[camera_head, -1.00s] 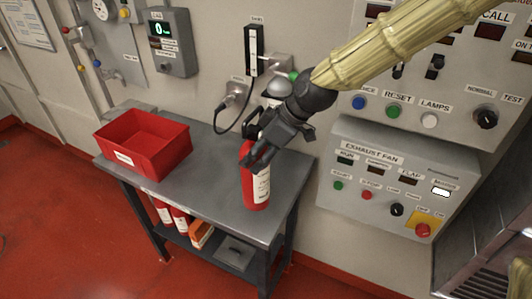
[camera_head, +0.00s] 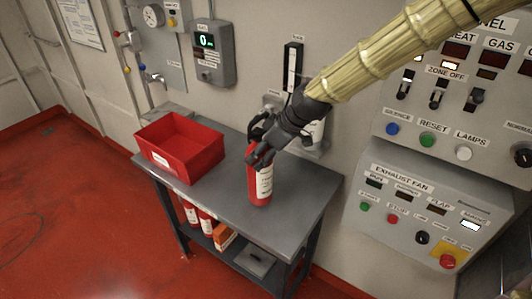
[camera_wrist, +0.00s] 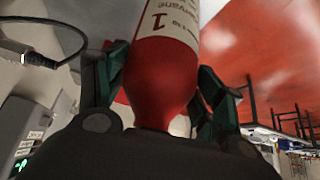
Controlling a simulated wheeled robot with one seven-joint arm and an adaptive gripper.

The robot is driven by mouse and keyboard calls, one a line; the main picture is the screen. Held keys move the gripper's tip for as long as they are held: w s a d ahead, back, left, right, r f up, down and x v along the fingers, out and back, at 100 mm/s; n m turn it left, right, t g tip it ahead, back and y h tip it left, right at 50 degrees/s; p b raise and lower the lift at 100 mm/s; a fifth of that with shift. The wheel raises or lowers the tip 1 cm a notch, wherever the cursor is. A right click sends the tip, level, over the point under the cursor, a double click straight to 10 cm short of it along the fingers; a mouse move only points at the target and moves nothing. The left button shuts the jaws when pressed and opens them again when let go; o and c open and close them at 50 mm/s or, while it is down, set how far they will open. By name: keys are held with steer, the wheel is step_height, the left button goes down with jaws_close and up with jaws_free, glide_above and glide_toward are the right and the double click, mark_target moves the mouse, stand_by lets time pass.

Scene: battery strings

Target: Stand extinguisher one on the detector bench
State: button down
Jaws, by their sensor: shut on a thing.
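A red extinguisher (camera_head: 259,183) with a white label is upright at the grey bench (camera_head: 222,208). Its base appears to be at the bench top, but I cannot tell whether it touches. In the wrist view the extinguisher (camera_wrist: 162,75) shows a label with the number 1. My gripper (camera_head: 262,150) is around its upper part from above, and in the wrist view the fingers (camera_wrist: 160,92) lie on both sides of it. The extinguisher's top is hidden by my gripper.
A red bin (camera_head: 180,150) stands on the bench's left part. More red extinguishers (camera_head: 198,216), an orange box (camera_head: 224,237) and a grey item (camera_head: 255,262) are on the lower shelf. The exhaust fan panel (camera_head: 430,212) is on the wall at right. The bench front is clear.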

steer(key=shift+w+a+r, duration=0.1)
steer(key=shift+w+a, duration=0.15)
steer(key=shift+w, duration=0.05)
steer(key=shift+f+p, duration=1)
steer(key=shift+f, duration=0.9)
steer(key=shift+c, duration=1.2)
jaws_free()
steer(key=shift+s, duration=0.15)
steer(key=shift+f, duration=0.1)
steer(key=shift+d+r, duration=0.1)
steer(key=shift+r, duration=0.1)
steer(key=b+v, duration=0.3)
steer(key=v, duration=0.8)
steer(key=shift+d+r, duration=0.2)
steer(key=shift+r, duration=0.15)
steer(key=shift+s, duration=0.1)
